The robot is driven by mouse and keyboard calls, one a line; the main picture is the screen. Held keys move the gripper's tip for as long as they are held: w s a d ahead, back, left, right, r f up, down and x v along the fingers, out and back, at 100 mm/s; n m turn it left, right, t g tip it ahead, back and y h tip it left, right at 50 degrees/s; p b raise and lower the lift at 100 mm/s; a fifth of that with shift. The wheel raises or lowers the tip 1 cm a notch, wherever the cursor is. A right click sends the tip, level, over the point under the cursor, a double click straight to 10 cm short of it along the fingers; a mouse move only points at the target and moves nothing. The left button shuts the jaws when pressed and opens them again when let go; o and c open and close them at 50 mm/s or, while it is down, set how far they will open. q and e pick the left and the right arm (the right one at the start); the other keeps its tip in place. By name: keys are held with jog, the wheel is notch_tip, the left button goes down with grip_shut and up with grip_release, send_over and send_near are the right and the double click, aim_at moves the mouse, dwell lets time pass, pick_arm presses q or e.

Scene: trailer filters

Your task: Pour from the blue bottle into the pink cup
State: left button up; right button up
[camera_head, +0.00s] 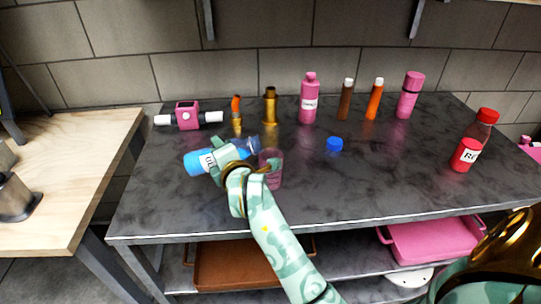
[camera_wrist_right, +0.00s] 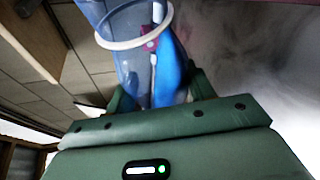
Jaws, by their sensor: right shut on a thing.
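The blue bottle (camera_head: 197,163) with a white label is tipped nearly onto its side above the left part of the dark table. Its clear open neck (camera_head: 252,145) points right, at the pink cup (camera_head: 273,180). The cup is translucent, stands upright on the table and is partly hidden by my right arm. My right gripper (camera_head: 224,153) is shut on the bottle around its middle. In the right wrist view the bottle (camera_wrist_right: 168,72) is between the fingers, with its clear rim near the camera. I cannot see whether liquid is flowing. My left gripper is not in view.
A blue cap (camera_head: 334,144) lies right of the cup. A pink bottle (camera_head: 308,102), slim brown and orange bottles and a pink flask (camera_head: 409,95) stand at the back. A red bottle (camera_head: 473,142) stands at the right. The front middle of the table is clear.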

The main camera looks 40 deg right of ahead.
jog(key=shift+s+d+r+m+t+b, duration=0.15)
jog(key=shift+r+m+t+b, duration=0.15)
jog(key=shift+r+m+b, duration=0.2)
jog(key=shift+s+d+r+m+t+b, duration=0.15)
jog(key=shift+r+m+t+b, duration=0.15)
jog(key=shift+r+m+b, duration=0.2)
dwell(3.2)
